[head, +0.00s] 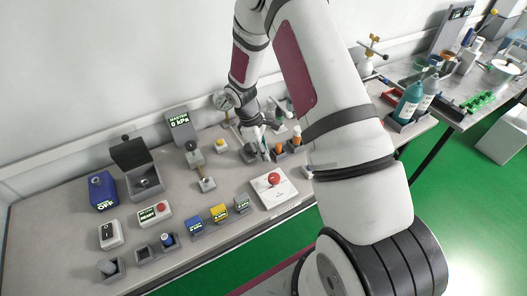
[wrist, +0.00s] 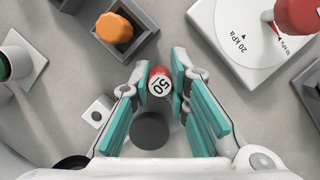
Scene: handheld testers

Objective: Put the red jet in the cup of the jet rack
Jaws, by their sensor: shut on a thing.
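The red jet (wrist: 159,80) is a small red cylinder with a white end marked 50. In the wrist view it sits between the two teal-padded fingers of my gripper (wrist: 160,73), which is shut on it. In the head view my gripper (head: 262,152) is low over the back right part of the bench, and the jet is too small to make out there. A dark round disc or opening (wrist: 152,131) shows below the jet in the wrist view. I cannot tell which fixture is the jet rack, or whether the jet touches anything below it.
A grey square holder with an orange knobbed part (wrist: 114,30) is just ahead on the left. A white 20 kPa plate with a red knob (wrist: 245,38) is on the right. A small white block with a hole (wrist: 97,111) is close to the left finger. Several testers cover the bench (head: 75,205).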

